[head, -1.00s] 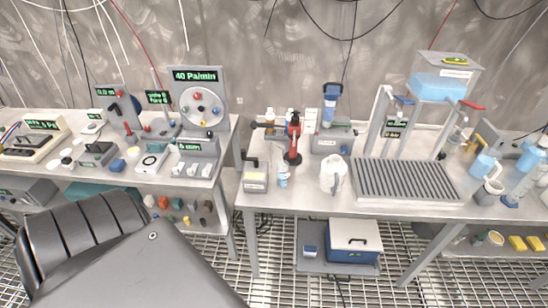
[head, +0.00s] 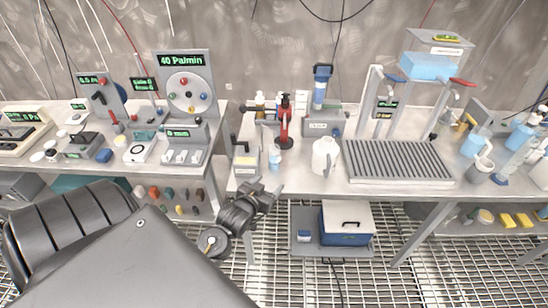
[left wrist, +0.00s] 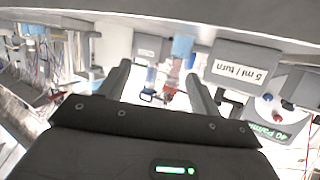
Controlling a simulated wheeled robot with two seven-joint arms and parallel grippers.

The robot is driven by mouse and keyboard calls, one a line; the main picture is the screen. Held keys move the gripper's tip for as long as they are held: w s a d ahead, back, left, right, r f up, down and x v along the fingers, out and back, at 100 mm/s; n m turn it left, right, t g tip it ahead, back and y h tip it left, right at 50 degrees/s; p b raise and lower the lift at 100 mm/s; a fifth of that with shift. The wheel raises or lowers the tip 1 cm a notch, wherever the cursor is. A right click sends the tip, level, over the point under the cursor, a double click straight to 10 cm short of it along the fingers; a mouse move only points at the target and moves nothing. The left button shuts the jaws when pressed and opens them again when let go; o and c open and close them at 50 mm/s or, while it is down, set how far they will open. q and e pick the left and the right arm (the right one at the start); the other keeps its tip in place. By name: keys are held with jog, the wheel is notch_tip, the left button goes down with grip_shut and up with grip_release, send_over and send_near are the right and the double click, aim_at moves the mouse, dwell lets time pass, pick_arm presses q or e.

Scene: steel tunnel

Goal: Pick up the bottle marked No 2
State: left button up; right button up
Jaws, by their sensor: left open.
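No label reading No 2 is legible. Small bottles stand on the right-hand table: a brown-and-white bottle (head: 260,104) and white bottles (head: 301,105) behind the red stand (head: 285,122). A small blue-and-white container (head: 275,158) stands near the table's front edge, left of the white jug (head: 325,157). My left gripper (head: 277,190) is in front of that edge, below the container, and looks empty. In the left wrist view its two dark fingers (left wrist: 160,85) are apart, with a blue object (left wrist: 182,47) beyond them. My right gripper is not in view.
A grey box device (head: 246,163) stands at the table's front left corner. A ribbed grey tray (head: 398,161) is right of the jug. A blue-and-white cooler (head: 347,222) sits on the low shelf. The left table (head: 60,175) holds several instruments.

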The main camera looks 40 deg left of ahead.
aim_at(276, 145)
pick_arm(q)
jog(key=w+a+r+t, duration=0.1)
jog(key=w+a, duration=0.1)
jog(key=w, duration=0.1)
jog(key=w+a+r+t+y, duration=0.1)
jog(key=w+a, duration=0.1)
jog(key=w+a+r+n+t+y+p, duration=0.1)
jog(key=w+a+r, duration=0.1)
jog(key=w, duration=0.1)
jog(key=shift+w+a, duration=0.1)
jog(key=shift+w, duration=0.2)
jog(key=p+x, duration=0.1)
jog(key=x, duration=0.4)
jog(key=shift+w+f+p, duration=0.1)
jog(key=shift+f+p, duration=0.05)
jog(key=shift+p, duration=0.25)
jog(key=shift+c, duration=0.5)
jog(key=c, duration=1.2)
grip_shut()
